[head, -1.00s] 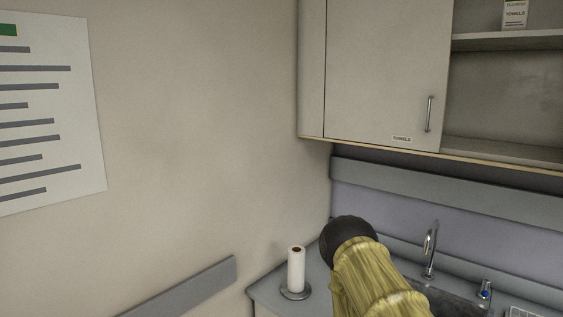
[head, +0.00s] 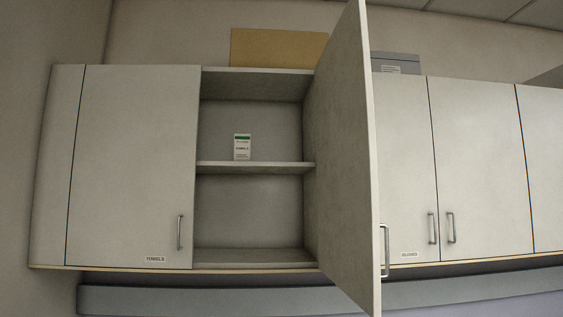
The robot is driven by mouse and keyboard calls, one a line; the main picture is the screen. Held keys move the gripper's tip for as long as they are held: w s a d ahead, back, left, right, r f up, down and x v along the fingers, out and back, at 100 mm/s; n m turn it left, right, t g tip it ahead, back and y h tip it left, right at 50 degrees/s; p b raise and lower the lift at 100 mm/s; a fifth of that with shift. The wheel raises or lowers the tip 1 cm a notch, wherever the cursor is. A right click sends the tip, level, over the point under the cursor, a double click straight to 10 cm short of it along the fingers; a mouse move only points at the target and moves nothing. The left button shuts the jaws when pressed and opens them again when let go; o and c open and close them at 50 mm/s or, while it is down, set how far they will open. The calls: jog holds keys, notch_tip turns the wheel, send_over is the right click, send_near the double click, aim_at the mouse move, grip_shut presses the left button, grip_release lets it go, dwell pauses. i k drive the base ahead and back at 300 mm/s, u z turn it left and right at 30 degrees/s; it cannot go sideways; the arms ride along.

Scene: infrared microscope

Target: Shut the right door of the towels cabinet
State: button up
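The towels cabinet (head: 252,71) hangs on the wall, left of the middle in the head view. Its right door (head: 341,165) stands wide open, swung out toward me, hinged at the right side of the opening. The door's metal handle (head: 385,250) shows at its outer edge, low down. The left door (head: 135,165) is shut and carries a "TOWELS" label (head: 155,259) and a handle (head: 179,232). My gripper is not in view.
A small white and green box (head: 242,147) stands on the cabinet's middle shelf (head: 255,168). Shut cabinets (head: 480,170) continue to the right, partly hidden by the open door. A tan box (head: 275,48) and a grey box (head: 397,64) sit on top.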

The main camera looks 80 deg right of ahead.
aim_at(350, 226)
jog(key=u, duration=0.4)
jog(key=k, duration=1.5)
jog(key=z, duration=2.3)
jog(key=i, duration=0.5)
jog(key=z, duration=0.4)
